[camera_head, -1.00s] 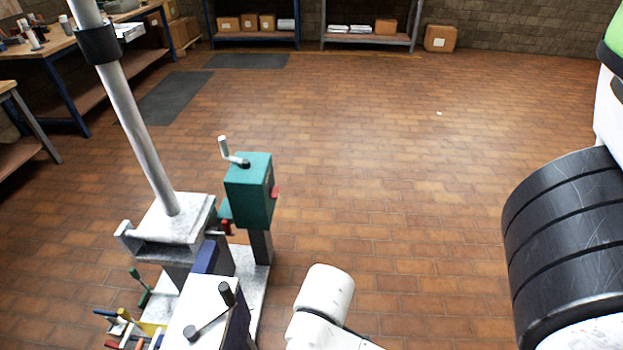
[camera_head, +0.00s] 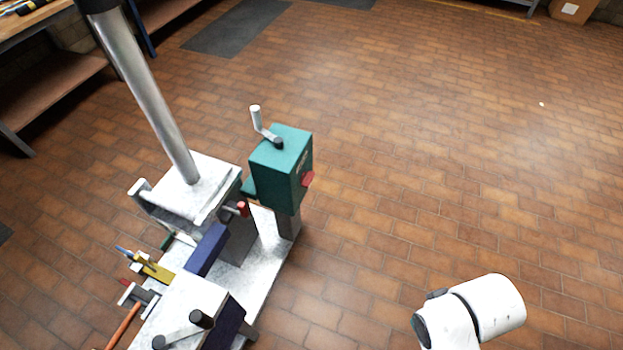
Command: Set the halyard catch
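The mast (camera_head: 146,95) is a grey metal pole that rises from a pale block-like flange (camera_head: 206,181) left of centre. A teal box (camera_head: 283,165) with a white-handled crank (camera_head: 262,125) on top stands beside it on a post. A red tab (camera_head: 308,179) sticks out from the box's right side. A small red-ended lever (camera_head: 242,208) sits between the flange and the box. I cannot tell which of these parts is the halyard catch. A white link of my arm shows at lower right, apart from the station. My gripper's fingers are not in view.
A white-topped block (camera_head: 192,306) with a black-knobbed crank (camera_head: 202,319) stands in front. Several coloured hand tools (camera_head: 150,268) lie left of it. A workbench (camera_head: 48,75) is at upper left and a cardboard box (camera_head: 572,10) at upper right. The brick floor right of the station is clear.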

